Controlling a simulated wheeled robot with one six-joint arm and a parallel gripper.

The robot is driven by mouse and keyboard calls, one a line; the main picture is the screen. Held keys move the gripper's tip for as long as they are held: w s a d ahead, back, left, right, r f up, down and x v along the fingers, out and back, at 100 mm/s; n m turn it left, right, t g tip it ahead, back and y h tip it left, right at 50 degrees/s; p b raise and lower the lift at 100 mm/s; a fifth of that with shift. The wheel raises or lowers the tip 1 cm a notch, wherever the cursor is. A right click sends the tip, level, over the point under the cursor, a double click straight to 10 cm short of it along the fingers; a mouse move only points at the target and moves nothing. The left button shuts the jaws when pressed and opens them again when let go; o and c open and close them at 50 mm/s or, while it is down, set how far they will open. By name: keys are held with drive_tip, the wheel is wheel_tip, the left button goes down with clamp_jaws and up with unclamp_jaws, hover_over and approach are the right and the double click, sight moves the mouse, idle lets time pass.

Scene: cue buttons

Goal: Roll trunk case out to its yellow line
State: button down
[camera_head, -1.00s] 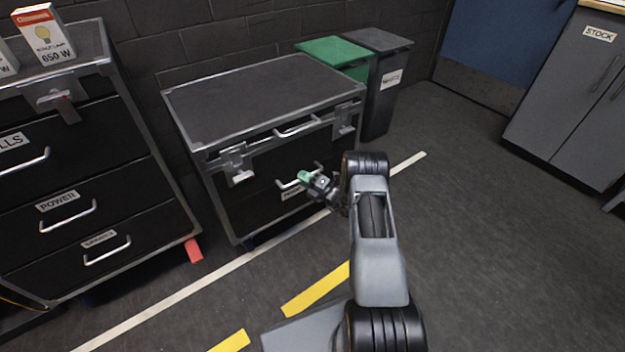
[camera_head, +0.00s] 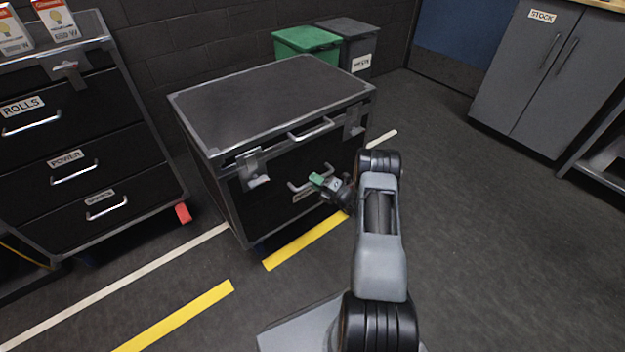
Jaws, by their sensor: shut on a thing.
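The trunk case (camera_head: 270,98) is a black wheeled box with grey metal edges and latches. It stands out from the wall, past the white line (camera_head: 130,282). Its front bottom edge is close to the dashed yellow line (camera_head: 300,243); the arm hides part of that line at the right. My gripper (camera_head: 318,182) is at the lower front handle (camera_head: 298,187) of the case, shut on it, with a green fingertip showing. The other finger is hard to make out.
Green (camera_head: 305,40) and grey bins (camera_head: 352,45) stand behind the case. A grey STOCK cabinet (camera_head: 540,80) is at the right. The floor between is clear.

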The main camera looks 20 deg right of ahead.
drive_tip(key=shift+s+a, duration=0.2)
drive_tip(key=shift+s, duration=0.3)
drive_tip(key=c, duration=1.3)
unclamp_jaws()
drive_tip(key=shift+o, duration=1)
drive_tip(key=shift+d, duration=0.2)
drive_tip(key=shift+s+d, duration=0.1)
drive_tip(key=shift+d, duration=0.05)
drive_tip(key=p+v, duration=0.2)
drive_tip(key=v, duration=1.1)
drive_tip(key=shift+d+p, duration=0.25)
drive_tip(key=shift+p, duration=0.15)
drive_tip(key=shift+s+f, duration=0.15)
